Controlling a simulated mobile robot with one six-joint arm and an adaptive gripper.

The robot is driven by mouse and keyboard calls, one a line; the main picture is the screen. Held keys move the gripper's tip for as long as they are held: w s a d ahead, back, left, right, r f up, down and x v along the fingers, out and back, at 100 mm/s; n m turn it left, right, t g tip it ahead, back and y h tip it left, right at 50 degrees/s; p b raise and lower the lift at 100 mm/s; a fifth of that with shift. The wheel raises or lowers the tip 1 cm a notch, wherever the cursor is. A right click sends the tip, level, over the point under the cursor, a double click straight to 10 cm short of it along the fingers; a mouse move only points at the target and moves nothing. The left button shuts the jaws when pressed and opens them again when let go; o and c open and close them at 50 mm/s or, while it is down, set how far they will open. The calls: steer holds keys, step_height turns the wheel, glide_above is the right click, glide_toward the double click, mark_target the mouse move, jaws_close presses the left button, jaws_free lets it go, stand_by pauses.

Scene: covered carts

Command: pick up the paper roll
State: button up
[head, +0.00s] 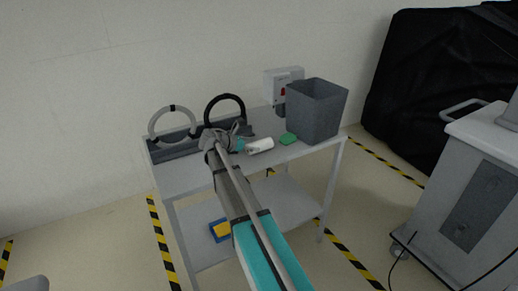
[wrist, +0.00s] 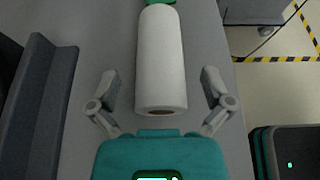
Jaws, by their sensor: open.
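The white paper roll (head: 260,146) lies on its side on the top shelf of the grey cart (head: 180,178). In the wrist view the paper roll (wrist: 162,60) fills the middle, with its near end and brown core facing me. My gripper (wrist: 160,85) is open, with one finger on each side of the roll's near end and a gap on both sides. In the head view my gripper (head: 240,142) is at the roll's left end, partly hidden by my arm. I cannot tell its exact height above the shelf.
A green item (head: 288,138) lies just beyond the roll. A grey bin (head: 316,110) stands at the shelf's right end. A dark grey rail-like piece (wrist: 40,95) lies left of my gripper. Two rings, light (head: 151,124) and black (head: 208,106), stand at the back.

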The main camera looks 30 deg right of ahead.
steer(key=shift+b+x, duration=0.35)
steer(key=shift+x, duration=0.85)
steer(key=c, duration=1.3)
steer(key=shift+r, duration=0.2)
step_height(320, 180, up, 2)
steer(key=p, duration=0.2)
steer(key=shift+r+p, duration=0.1)
steer(key=shift+p, duration=0.2)
steer(key=s+d+r+p, duration=0.1)
steer(key=s+r+p, duration=0.2)
steer(key=s, duration=0.1)
steer(key=s+d+r+p, duration=0.1)
steer(key=s+r+p, duration=0.3)
steer(key=s, duration=0.1)
steer(key=s+d+r+p, duration=0.2)
steer(key=s+r+p, duration=0.1)
steer(key=s, duration=0.1)
steer(key=shift+s+d+r, duration=0.1)
steer(key=shift+s+r, duration=0.1)
